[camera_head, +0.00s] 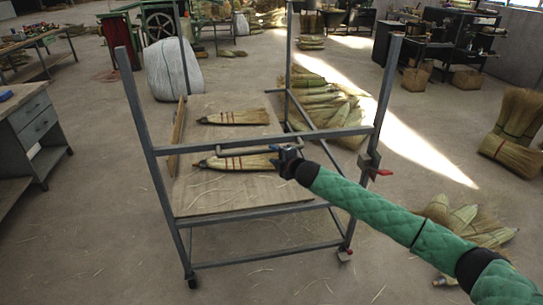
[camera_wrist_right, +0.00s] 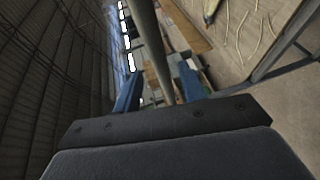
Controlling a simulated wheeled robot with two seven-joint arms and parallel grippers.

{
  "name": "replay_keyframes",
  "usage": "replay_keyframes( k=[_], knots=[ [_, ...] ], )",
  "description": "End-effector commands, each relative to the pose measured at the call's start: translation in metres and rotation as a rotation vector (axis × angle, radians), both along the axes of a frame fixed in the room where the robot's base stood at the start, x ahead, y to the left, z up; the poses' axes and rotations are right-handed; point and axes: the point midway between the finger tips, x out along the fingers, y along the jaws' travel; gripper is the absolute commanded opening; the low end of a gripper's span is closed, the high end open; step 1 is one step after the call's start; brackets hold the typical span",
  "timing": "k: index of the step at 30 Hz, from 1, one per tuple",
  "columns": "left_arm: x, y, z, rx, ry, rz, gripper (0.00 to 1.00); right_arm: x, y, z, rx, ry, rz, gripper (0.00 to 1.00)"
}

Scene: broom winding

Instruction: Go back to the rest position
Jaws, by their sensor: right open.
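My right arm, in a green quilted sleeve, comes in from the lower right in the head view. Its gripper (camera_head: 286,158) is at the cart's near side, by a grey rail. In the right wrist view the two blue fingers of the right gripper (camera_wrist_right: 158,90) stand apart, with a grey bar (camera_wrist_right: 150,50) showing between them; whether they touch it I cannot tell. Two brooms with red bindings lie on the cart's board: one farther back (camera_head: 238,117), one nearer (camera_head: 238,162) just left of the gripper. My left gripper is not in view.
The grey metal cart (camera_head: 262,213) has tall corner posts and red-handled clamps. Broom bundles lie on the floor behind it (camera_head: 325,100) and at the right (camera_head: 515,130). A drawer desk (camera_head: 28,130) stands at the left. The floor in front of the cart is mostly clear.

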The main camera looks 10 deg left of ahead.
Motion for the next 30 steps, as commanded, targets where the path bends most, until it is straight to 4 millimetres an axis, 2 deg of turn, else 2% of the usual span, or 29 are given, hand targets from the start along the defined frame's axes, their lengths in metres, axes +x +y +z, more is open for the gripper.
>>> replay_keyframes(
  k=[10,14,17,24,30],
  knots=[
    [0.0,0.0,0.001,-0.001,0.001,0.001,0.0,-0.002,0.0,0.0,0.002,0.001,0.001,0.41],
    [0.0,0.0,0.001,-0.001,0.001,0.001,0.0,-0.008,0.002,-0.011,0.017,0.027,-0.01,0.41],
    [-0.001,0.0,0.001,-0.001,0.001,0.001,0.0,-0.018,0.004,-0.029,0.048,0.078,-0.033,0.41],
    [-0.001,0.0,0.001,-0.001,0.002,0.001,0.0,-0.058,0.004,-0.089,0.158,0.258,-0.131,0.41],
    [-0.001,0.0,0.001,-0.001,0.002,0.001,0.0,-0.094,-0.003,-0.139,0.245,0.415,-0.229,0.41]
  ],
)
